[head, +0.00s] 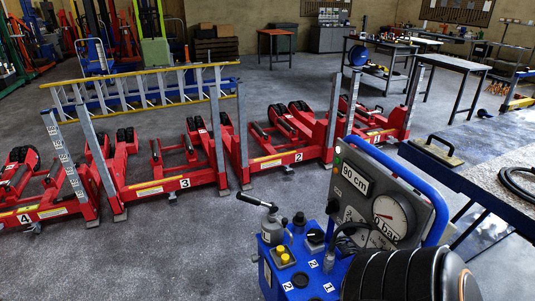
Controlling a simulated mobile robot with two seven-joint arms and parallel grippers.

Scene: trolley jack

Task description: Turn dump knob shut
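A blue pump unit (268,279) stands at the bottom centre, with a grey panel (417,186) behind it. The panel carries a "90 cm" label and a round white gauge (391,215) marked "0 bar". On top of the unit are a small black knob (299,218), a black round cap or knob (315,237), another black knob (301,280), a metal lever fitting (271,222) and a yellow button (284,257). I cannot tell which of these is the dump knob, or whether it is shut. Neither gripper shows.
Thick black ribbed rounds (390,275) cover the unit's lower right. Red numbered jack frames (185,170) stand in a row behind. A workbench (500,185) with a black hose (520,184) is at right. A yellow-railed ladder (140,90) lies beyond. Grey floor is clear at front left.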

